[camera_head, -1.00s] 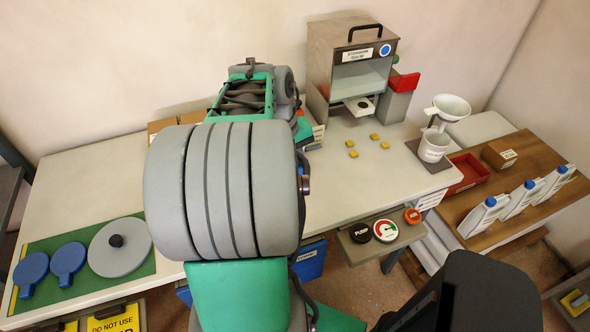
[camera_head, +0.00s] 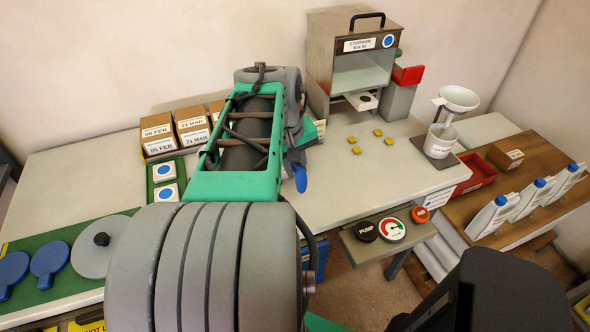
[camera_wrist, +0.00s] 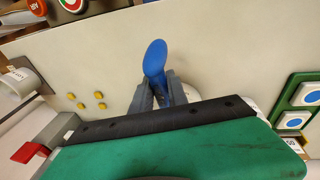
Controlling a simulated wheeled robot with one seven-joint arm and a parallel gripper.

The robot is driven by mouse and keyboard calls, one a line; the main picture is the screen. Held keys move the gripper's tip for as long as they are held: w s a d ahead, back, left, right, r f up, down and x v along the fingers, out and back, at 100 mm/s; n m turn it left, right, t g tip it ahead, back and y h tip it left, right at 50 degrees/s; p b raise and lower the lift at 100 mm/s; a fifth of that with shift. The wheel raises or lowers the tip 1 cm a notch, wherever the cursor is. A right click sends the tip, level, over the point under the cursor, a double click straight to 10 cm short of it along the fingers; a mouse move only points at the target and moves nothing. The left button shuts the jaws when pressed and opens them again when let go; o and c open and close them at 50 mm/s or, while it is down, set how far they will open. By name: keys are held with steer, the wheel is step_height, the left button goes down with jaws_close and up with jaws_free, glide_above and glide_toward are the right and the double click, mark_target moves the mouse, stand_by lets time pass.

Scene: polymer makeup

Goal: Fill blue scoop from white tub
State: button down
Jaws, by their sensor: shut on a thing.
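My gripper (camera_wrist: 158,88) is shut on a blue scoop (camera_wrist: 155,58), its rounded blue end sticking out past the fingers. In the head view the scoop (camera_head: 300,178) hangs at the right side of my gripper (camera_head: 294,158), over the table. Whether it holds anything cannot be seen. Pale rounded edges (camera_wrist: 248,105) show just behind my gripper in the wrist view; whether they belong to the white tub cannot be told. No white tub shows clearly in the head view, where my arm hides part of the table.
A metal cabinet (camera_head: 324,58) stands at the back, with several yellow blocks (camera_head: 378,132) before it. A white cup (camera_head: 440,142) and funnel stand at right. Dated boxes (camera_head: 158,132) are at back left. A grey lid (camera_head: 92,262) lies on the green mat (camera_head: 40,285).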

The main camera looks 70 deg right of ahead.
steer(key=shift+s+a+t+h+b, duration=0.2)
steer(key=shift+t+h+b, duration=0.35)
steer(key=shift+b, duration=1.7)
steer(key=shift+r+b, duration=0.15)
steer(key=shift+b, duration=0.2)
steer(key=shift+p, duration=0.65)
steer(key=shift+w+d+p, duration=0.45)
steer(key=shift+w+d, duration=0.6)
